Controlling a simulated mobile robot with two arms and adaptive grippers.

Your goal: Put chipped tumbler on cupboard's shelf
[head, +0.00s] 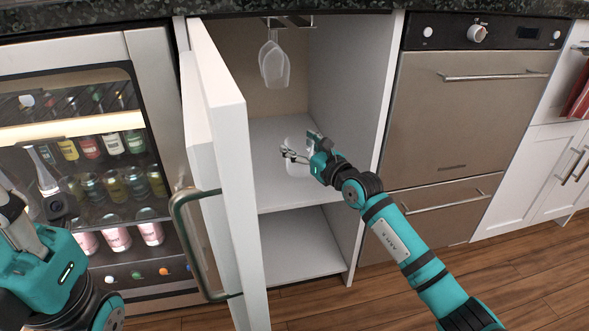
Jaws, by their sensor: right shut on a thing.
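The chipped tumbler (296,169) is a pale, see-through glass inside the open cupboard, at the middle shelf (273,196). My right gripper (297,154) reaches into the cupboard and is shut on the tumbler near its top. The gripper hides part of the tumbler, and I cannot tell whether its base touches the shelf or if the chip shows. The cupboard's white door (232,180) stands open to the left. My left gripper (48,182) is at the left edge in front of the fridge, away from the tumbler; its jaws are unclear.
Stemmed glasses (274,62) hang from a rack at the cupboard's top, above my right gripper. The open door's handle (183,240) sticks out at left. A drinks fridge (150,90) is left, a steel oven (465,110) right. The lower shelf (300,245) is empty.

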